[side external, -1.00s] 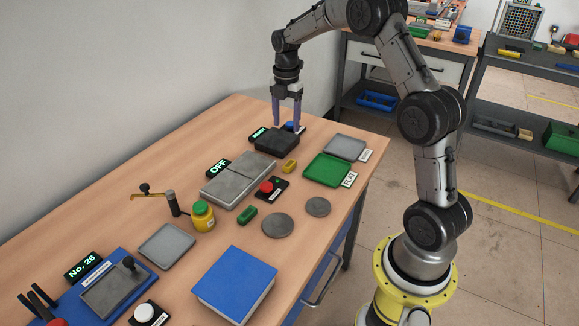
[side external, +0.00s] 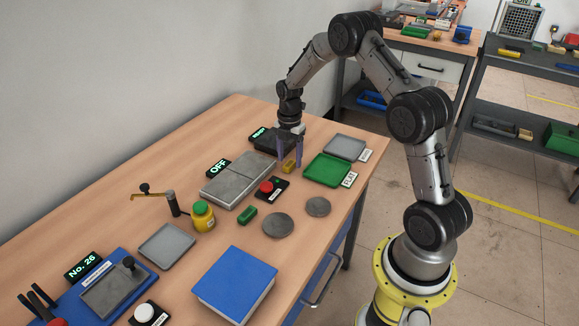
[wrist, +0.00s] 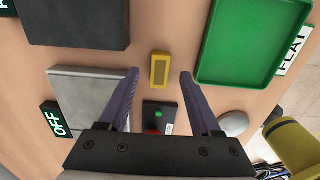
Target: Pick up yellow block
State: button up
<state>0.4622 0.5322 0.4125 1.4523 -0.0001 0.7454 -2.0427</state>
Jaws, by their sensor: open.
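The small yellow block (wrist: 160,70) lies on the wooden table, and in the side external view (side external: 288,167) it is partly hidden by my gripper. My gripper (side external: 290,163) points down over the block. In the wrist view the open, empty fingers (wrist: 160,74) stand either side of the block's line, with the block between and slightly beyond their tips. I cannot tell how high the fingertips are above the table.
A green tray (wrist: 203,68) lies right of the block in the wrist view, and a dark slab (wrist: 75,25) lies to its left. A grey metal plate (side external: 226,192) and a red button box (side external: 280,186) are close by. A green block (side external: 247,215) and round discs (side external: 278,225) lie nearer the front.

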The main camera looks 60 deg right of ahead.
jog(key=shift+f, duration=0.8)
jog(key=shift+c, duration=0.3)
grip_shut()
